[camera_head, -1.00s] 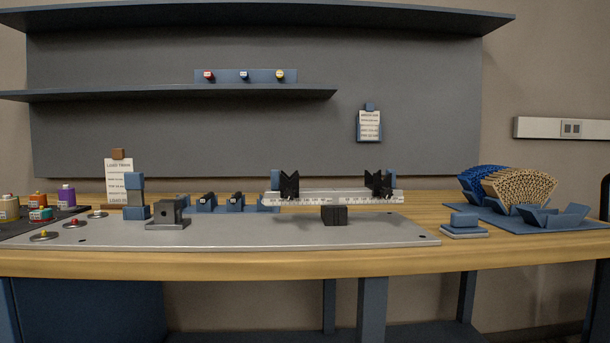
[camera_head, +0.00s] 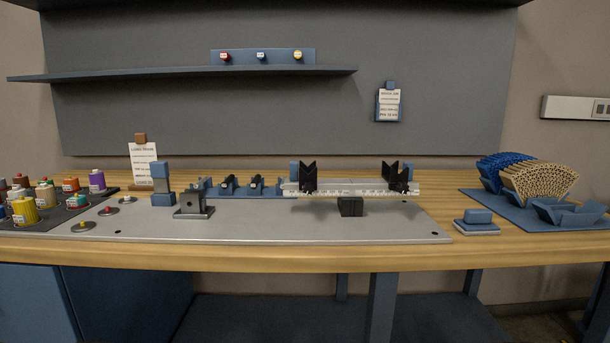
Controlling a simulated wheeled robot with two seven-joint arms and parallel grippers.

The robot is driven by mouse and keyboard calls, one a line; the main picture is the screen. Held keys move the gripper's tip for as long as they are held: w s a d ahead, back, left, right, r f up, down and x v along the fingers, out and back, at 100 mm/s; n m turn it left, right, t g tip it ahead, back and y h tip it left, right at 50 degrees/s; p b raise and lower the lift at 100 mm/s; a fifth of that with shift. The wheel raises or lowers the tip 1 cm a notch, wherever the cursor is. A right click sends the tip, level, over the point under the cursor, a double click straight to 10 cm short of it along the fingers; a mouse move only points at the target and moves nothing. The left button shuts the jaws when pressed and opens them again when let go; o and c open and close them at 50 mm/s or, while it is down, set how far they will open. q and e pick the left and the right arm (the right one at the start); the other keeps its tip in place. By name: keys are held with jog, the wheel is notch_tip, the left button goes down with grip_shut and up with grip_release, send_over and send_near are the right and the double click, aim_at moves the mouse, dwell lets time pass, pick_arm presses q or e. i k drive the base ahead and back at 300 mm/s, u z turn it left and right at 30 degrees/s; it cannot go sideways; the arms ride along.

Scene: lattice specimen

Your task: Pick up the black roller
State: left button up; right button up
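Two small dark, roller-like pieces sit in blue cradles near the middle back of the bench: a left dark piece (camera_head: 228,182) and a right dark piece (camera_head: 256,181). They are small in view, and I cannot tell for sure which is the black roller. A black block (camera_head: 350,207) stands on the grey plate (camera_head: 300,228) in front of a white scaled rail (camera_head: 350,188). Black V-shaped supports, a left one (camera_head: 308,177) and a right one (camera_head: 397,177), stand at the rail. Neither of my grippers is in view.
Coloured weights (camera_head: 24,212) crowd the left end. A grey bracket (camera_head: 192,204) and a blue stacked post (camera_head: 162,184) stand on the plate. Blue holders with blue and tan lattices (camera_head: 540,182) are at the right. The plate's front is clear.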

aim_at(230, 178)
jog(key=k, duration=0.5)
jog(key=u, duration=1.4)
jog(key=i, duration=1.05)
jog(key=z, duration=1.5)
